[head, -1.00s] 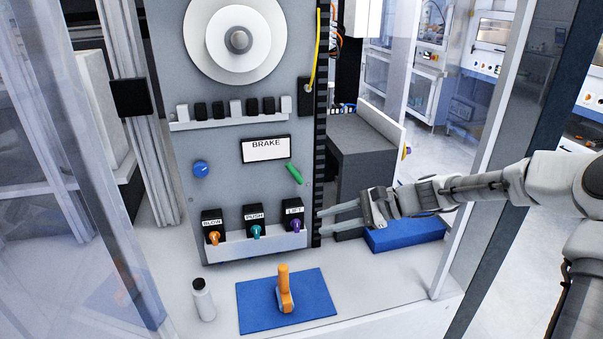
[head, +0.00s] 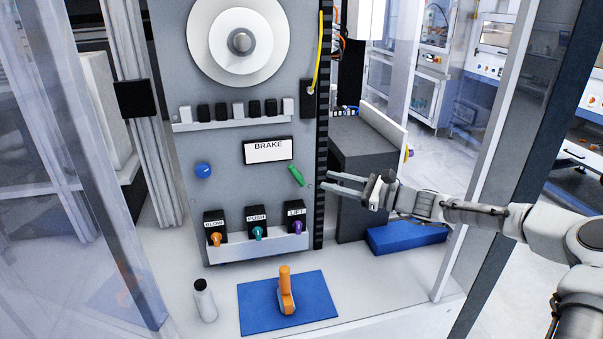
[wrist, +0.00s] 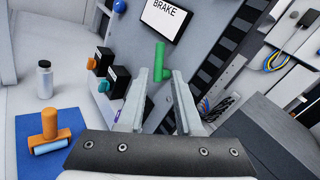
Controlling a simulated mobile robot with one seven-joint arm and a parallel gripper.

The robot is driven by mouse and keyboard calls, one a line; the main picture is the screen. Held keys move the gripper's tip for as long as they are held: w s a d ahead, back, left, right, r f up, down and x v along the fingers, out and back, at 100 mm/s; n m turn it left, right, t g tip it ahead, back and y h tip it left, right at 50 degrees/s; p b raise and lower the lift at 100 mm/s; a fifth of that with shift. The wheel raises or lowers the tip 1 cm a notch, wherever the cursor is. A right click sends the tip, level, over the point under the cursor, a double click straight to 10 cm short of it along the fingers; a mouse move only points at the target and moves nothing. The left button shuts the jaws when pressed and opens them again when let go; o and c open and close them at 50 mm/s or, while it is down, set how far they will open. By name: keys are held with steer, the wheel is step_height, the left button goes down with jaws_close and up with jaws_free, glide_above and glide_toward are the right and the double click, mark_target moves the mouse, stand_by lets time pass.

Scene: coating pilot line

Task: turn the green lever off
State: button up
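The green lever (head: 296,176) is on the grey machine panel, below and right of the BRAKE label (head: 268,149). In the head view it slants from upper left down to lower right. My gripper (head: 325,181) is just right of the lever, its two fingers apart and pointing left toward the panel. In the wrist view the green lever (wrist: 159,62) stands almost upright just beyond the fingertips (wrist: 161,78), in line with the gap between them. The gripper is empty, and I see no contact with the lever.
Below the lever are three switch boxes with orange (head: 216,239), teal (head: 258,233) and purple (head: 298,227) knobs. A blue knob (head: 203,170) is to the left. A dark vertical rack (head: 321,130) edges the panel, and a dark grey box (head: 362,165) stands right of it.

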mark_target(297, 172)
steer(key=x, duration=0.9)
steer(key=shift+w+a+p, duration=0.1)
steer(key=shift+a+p, duration=0.1)
steer(key=shift+p, duration=0.1)
jaws_close()
